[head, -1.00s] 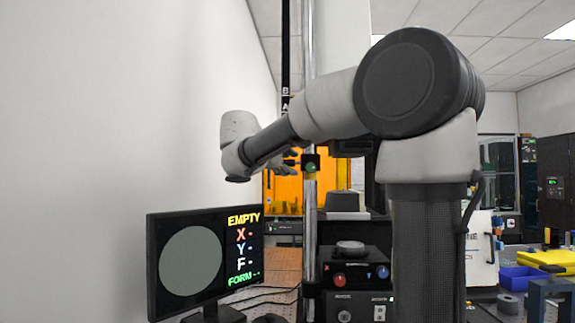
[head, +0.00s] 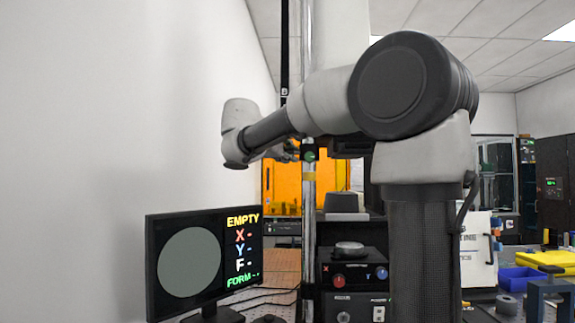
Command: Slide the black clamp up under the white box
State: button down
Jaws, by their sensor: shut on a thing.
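The black clamp (head: 309,153) sits around the upright chrome post (head: 309,220), with a green round knob facing me. The white box (head: 342,38) is at the top of the view, behind and above my arm, and its lower part is hidden by the arm. My gripper (head: 293,151) reaches the clamp from the left and is shut on it. The fingers are small and partly hidden by my forearm, so the exact grip is hard to see. A clear height of post between clamp and box is covered by my arm.
A monitor (head: 152,270) stands at lower left, close to the white wall. A black control box (head: 352,262) with red and blue knobs stands right of the post. A black scale strip (head: 285,50) runs upright left of the post. An orange panel (head: 280,187) is behind.

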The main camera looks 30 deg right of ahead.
jog(key=shift+r, duration=0.95)
jog(key=c, duration=1.3)
grip_release()
jog(key=v, duration=1.2)
jog(key=shift+f, duration=0.1)
